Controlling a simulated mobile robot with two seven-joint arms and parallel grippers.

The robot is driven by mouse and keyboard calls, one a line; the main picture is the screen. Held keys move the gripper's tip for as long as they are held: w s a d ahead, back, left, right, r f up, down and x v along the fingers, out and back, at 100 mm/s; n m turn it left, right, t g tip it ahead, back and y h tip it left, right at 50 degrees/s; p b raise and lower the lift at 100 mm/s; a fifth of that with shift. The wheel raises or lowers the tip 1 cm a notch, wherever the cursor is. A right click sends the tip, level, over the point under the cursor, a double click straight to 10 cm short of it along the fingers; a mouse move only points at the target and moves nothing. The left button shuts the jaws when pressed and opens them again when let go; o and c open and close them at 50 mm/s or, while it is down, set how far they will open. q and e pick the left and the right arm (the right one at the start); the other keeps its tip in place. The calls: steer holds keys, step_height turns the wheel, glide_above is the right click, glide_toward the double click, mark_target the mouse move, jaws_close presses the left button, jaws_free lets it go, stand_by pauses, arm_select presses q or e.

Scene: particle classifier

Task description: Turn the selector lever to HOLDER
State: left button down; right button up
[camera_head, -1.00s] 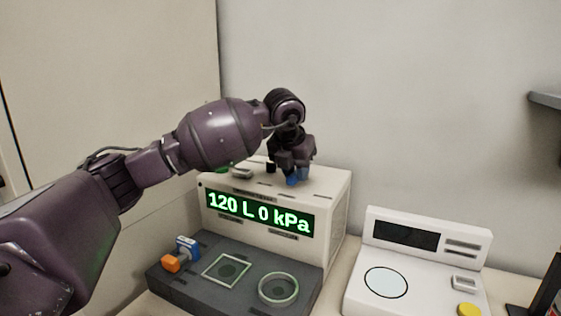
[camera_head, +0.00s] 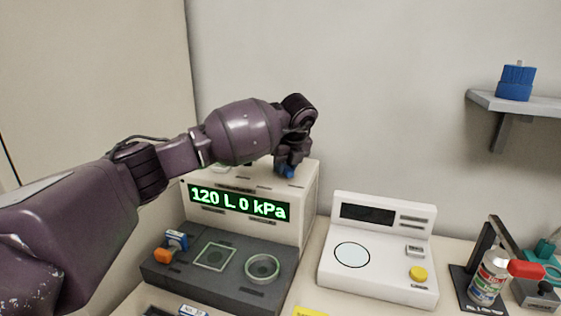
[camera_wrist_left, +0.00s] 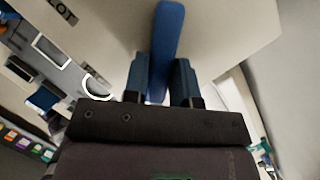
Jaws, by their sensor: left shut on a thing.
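The selector lever (camera_wrist_left: 168,45) is a long blue bar on top of the beige box. My left gripper (camera_wrist_left: 158,88) is shut on it, with one finger on each side in the left wrist view. In the head view, my left gripper (camera_head: 290,168) is at the back right of the box top (camera_head: 308,172), and little of the blue lever shows there. My right gripper is not in view.
The box display (camera_head: 238,202) reads "120 L 0 kPa". A dark base (camera_head: 200,278) in front carries an orange-and-blue item (camera_head: 170,247), a square frame and a ring. A white device (camera_head: 380,275) stands right. A spray can (camera_head: 490,277) and a shelf (camera_head: 520,103) are farther right.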

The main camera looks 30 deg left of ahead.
arm_select(q)
steer(key=shift+w+d+n, duration=0.1)
steer(key=shift+n, duration=0.2)
stand_by(0.4)
steer(key=c, duration=0.9)
jaws_free()
steer(key=shift+r, duration=0.1)
